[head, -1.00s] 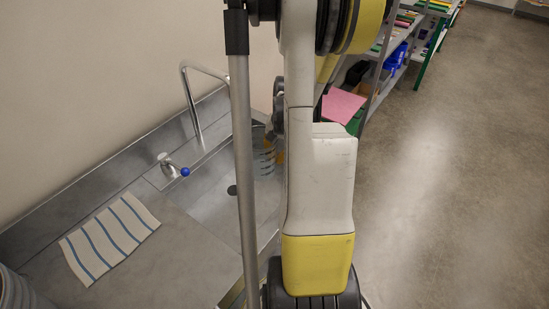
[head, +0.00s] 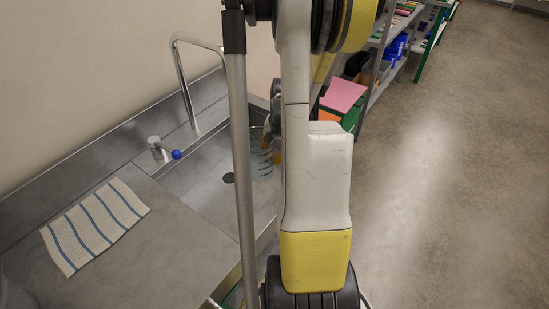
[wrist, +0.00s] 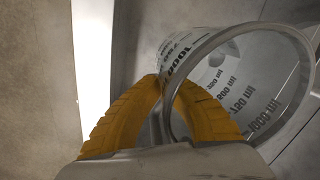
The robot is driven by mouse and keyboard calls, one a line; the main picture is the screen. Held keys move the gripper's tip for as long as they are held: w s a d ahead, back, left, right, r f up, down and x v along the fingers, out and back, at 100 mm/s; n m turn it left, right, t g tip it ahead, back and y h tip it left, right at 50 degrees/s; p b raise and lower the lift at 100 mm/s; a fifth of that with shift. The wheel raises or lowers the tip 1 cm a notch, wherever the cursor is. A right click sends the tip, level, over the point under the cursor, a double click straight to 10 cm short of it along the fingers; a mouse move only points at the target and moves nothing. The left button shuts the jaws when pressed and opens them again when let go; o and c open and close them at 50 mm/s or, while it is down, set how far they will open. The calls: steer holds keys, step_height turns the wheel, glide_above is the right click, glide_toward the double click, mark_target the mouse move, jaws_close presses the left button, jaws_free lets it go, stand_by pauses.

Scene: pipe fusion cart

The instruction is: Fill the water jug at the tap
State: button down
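The clear water jug (head: 259,160), with dark graduation marks, shows in the head view between a grey pole and my arm, over the right part of the sink. In the wrist view the jug (wrist: 262,92) fills the right side, with its round rim facing the camera; I cannot tell any water in it. My gripper (wrist: 163,84) has its yellow fingers closed on the jug's near side, tips meeting at its wall. In the head view the gripper is mostly hidden behind my arm. The tap's bent spout (head: 183,85) stands left of the jug, apart from it. Its blue-knobbed lever (head: 176,155) is beside it.
The steel sink (head: 205,200) has a dark drain (head: 229,178). A striped cloth (head: 95,227) lies on the counter (head: 150,255) at left. A wall is behind. Shelves (head: 375,85) and a pink-topped box (head: 342,95) stand at the back right. The right floor is clear.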

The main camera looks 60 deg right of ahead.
step_height(320, 180, down, 10)
steer(key=b, duration=0.8)
steer(key=w, duration=0.3)
steer(key=w+f, duration=0.1)
steer(key=w, duration=0.2)
steer(key=w+d+f, duration=0.1)
steer(key=w, duration=0.2)
steer(key=shift+f, duration=1.1)
steer(key=shift+f, duration=0.4)
steer(key=c, duration=2.1)
jaws_free()
steer(key=o, duration=0.6)
steer(key=shift+c, duration=0.2)
steer(key=shift+r, duration=0.1)
